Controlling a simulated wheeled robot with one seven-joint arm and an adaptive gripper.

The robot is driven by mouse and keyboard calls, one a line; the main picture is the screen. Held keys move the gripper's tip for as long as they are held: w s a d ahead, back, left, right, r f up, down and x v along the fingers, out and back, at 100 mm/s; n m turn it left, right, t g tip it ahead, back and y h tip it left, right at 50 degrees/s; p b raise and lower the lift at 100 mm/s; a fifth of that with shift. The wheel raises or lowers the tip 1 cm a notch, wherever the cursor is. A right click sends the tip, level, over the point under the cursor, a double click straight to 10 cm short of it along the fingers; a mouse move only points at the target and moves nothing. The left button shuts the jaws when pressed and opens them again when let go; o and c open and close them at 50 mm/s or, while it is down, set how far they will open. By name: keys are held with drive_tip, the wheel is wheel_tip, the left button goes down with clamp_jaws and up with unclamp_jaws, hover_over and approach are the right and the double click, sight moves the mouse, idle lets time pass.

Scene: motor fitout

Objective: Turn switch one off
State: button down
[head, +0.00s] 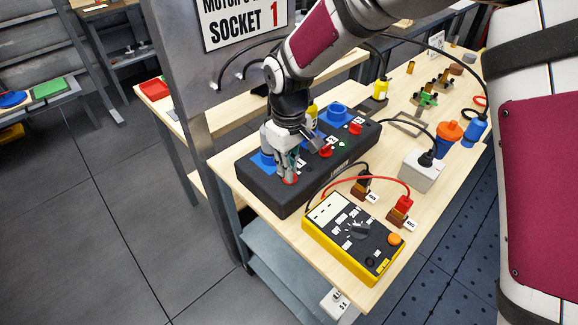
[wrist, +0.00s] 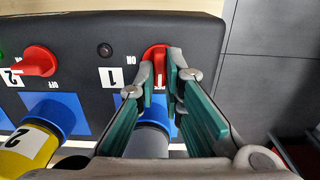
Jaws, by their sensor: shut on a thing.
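Switch one is a red rotary knob (wrist: 157,56) on a black socket box (head: 252,182), beside a white label marked 1. My gripper (head: 288,176) is down at the box's near left end, with the red of switch one (head: 291,181) just showing at its fingertips. In the wrist view my gripper's (wrist: 161,74) green-padded fingers stand on both sides of the knob's handle, which lies roughly up and down the picture. An ON label is left of the knob; the fingers partly hide the knob and any marking right of it.
Switch two (wrist: 35,61) and another red switch (head: 355,128) sit further along the box. A blue socket with a grey plug (wrist: 150,135) is close under my fingers. A yellow multimeter (head: 352,238) with leads lies in front, and a grey post (head: 180,70) stands behind.

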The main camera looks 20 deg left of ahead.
drive_tip(key=c, duration=1.7)
unclamp_jaws()
drive_tip(key=shift+r, duration=0.15)
wheel_tip(320, 180, up, 12)
